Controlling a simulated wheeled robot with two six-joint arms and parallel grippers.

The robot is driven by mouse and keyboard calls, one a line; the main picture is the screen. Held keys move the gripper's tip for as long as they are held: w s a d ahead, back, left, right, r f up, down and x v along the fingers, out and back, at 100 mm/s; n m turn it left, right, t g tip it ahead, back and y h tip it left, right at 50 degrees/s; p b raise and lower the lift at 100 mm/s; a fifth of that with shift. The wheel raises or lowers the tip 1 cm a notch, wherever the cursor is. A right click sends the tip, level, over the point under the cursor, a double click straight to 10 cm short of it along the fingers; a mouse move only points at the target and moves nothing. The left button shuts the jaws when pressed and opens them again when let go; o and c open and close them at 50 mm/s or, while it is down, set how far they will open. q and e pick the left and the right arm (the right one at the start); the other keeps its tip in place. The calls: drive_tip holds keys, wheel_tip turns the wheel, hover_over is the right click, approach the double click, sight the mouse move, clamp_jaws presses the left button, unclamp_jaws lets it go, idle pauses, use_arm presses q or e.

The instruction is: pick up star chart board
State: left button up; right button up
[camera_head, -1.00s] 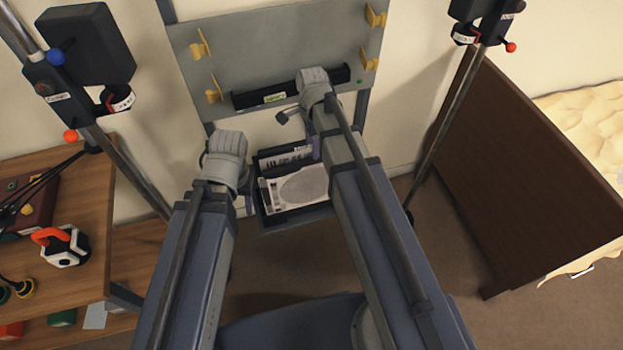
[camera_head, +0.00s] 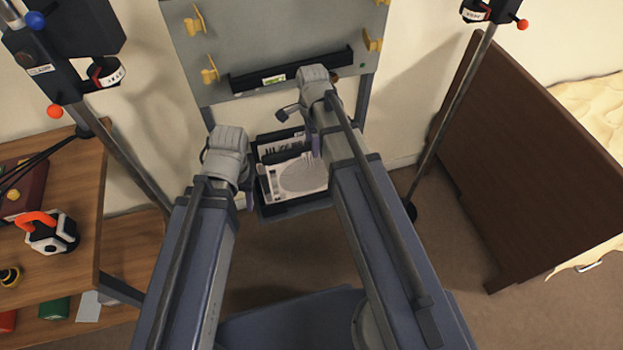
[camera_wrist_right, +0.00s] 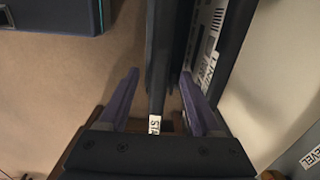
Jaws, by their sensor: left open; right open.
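The star chart board is a pale printed panel with a large oval (camera_head: 303,178), in a dark holder (camera_head: 262,205) below the grey wall panel in the head view. In the right wrist view, a dark upright edge (camera_wrist_right: 160,55) with a label starting "STA" lies between the fingers of my right gripper (camera_wrist_right: 159,76). The fingers are open around it, with gaps visible on both sides. In the head view, my right gripper (camera_head: 316,146) is at the holder's upper right. My left gripper (camera_head: 247,198) is at the holder's left side, its fingers mostly hidden by the wrist.
A grey panel (camera_head: 270,40) with yellow hooks and a black ledge (camera_head: 290,72) stands behind. Metal poles (camera_head: 130,165) (camera_head: 460,110) flank it. A wooden shelf unit (camera_head: 85,215) is at left, a dark brown board (camera_head: 530,170) at right. Carpet lies below the holder.

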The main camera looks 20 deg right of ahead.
wheel_tip(320, 180, down, 3)
drive_tip(key=shift+r+b, duration=0.1)
drive_tip(key=shift+b, duration=0.85)
use_arm(q)
wheel_tip(320, 180, down, 3)
drive_tip(key=shift+r, duration=0.15)
use_arm(e)
drive_tip(key=shift+c, duration=0.3)
clamp_jaws()
